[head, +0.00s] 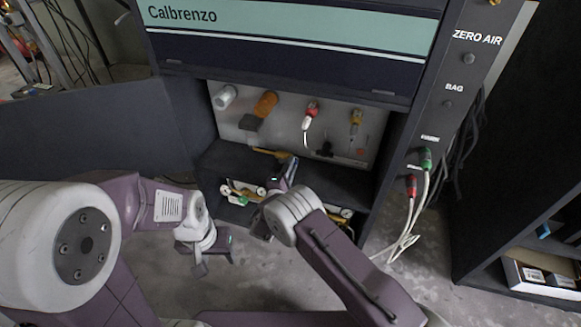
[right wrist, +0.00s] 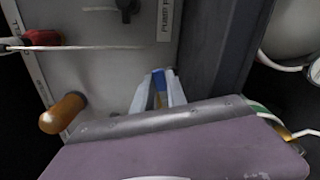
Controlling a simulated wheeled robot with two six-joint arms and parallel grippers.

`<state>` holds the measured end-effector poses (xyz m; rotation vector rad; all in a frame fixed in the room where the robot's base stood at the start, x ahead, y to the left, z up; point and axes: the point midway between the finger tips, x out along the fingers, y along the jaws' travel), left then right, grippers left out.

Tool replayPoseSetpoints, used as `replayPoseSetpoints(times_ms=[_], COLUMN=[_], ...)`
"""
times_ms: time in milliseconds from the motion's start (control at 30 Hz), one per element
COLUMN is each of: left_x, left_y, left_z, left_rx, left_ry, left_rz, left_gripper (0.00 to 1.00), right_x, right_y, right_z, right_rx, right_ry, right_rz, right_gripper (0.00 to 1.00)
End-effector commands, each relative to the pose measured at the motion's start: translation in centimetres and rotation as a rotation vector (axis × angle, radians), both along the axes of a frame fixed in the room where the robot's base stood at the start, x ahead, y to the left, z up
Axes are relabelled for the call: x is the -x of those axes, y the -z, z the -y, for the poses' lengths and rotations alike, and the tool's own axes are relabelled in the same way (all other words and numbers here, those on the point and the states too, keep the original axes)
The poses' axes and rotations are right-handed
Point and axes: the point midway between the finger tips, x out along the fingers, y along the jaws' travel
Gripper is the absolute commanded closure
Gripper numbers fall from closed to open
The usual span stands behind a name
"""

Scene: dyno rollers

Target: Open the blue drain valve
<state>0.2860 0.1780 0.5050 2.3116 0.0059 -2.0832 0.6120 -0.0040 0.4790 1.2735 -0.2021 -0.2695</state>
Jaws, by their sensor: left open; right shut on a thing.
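The blue drain valve shows as a small blue piece (right wrist: 158,77) between my right fingertips in the right wrist view; the fingers hide most of it. My right gripper (right wrist: 157,88) is shut on it, low at the cabinet's inner back panel. In the head view my right gripper (head: 285,172) reaches into the open bay, and my wrist hides part of the valve area. My left gripper (head: 218,257) is open and empty, hanging in front of the cabinet, left of the right arm and above the floor.
The cabinet's back panel (head: 287,130) carries a white cylinder (head: 225,96), an orange cylinder (head: 265,103) and a red-and-white connector (head: 310,114). Gauges and fittings (head: 240,193) sit on the lower shelf. Cables (head: 412,225) hang at the right. Open floor lies in front.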

Motion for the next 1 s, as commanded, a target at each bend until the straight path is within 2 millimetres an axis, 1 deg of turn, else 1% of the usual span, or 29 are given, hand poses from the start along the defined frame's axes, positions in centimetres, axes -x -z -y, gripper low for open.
replayPoseSetpoints(times_ms=[233, 267, 300, 333, 867, 1000], left_x=[0.00, 0.00, 0.00, 0.00, 0.00, 0.00], left_y=[-0.01, -0.01, -0.01, -0.01, 0.01, -0.45], left_z=[0.00, 0.00, 0.00, 0.00, 0.00, 0.00], left_rx=[0.000, 0.000, 0.000, 0.000, 0.000, 0.000], left_ry=[0.000, 0.000, 0.000, 0.000, 0.000, 0.000], left_rz=[0.000, 0.000, 0.000, 0.000, 0.000, 0.000], left_gripper=[0.48, 0.48, 0.48, 0.48, 0.48, 0.48], right_x=[-0.04, -0.04, -0.04, -0.03, 0.04, 0.02], right_y=[-0.04, -0.04, -0.04, -0.04, 0.20, -0.27], right_z=[0.00, 0.00, 0.00, 0.00, 0.04, -0.06], right_rx=[0.000, 0.000, 0.001, 0.001, 0.004, 0.068], right_ry=[0.000, 0.000, 0.000, 0.000, 0.000, 0.000], right_rz=[0.001, 0.001, 0.001, 0.001, -0.006, -0.026], right_gripper=[1.00, 0.75, 0.63, 0.61, 0.61, 0.61])
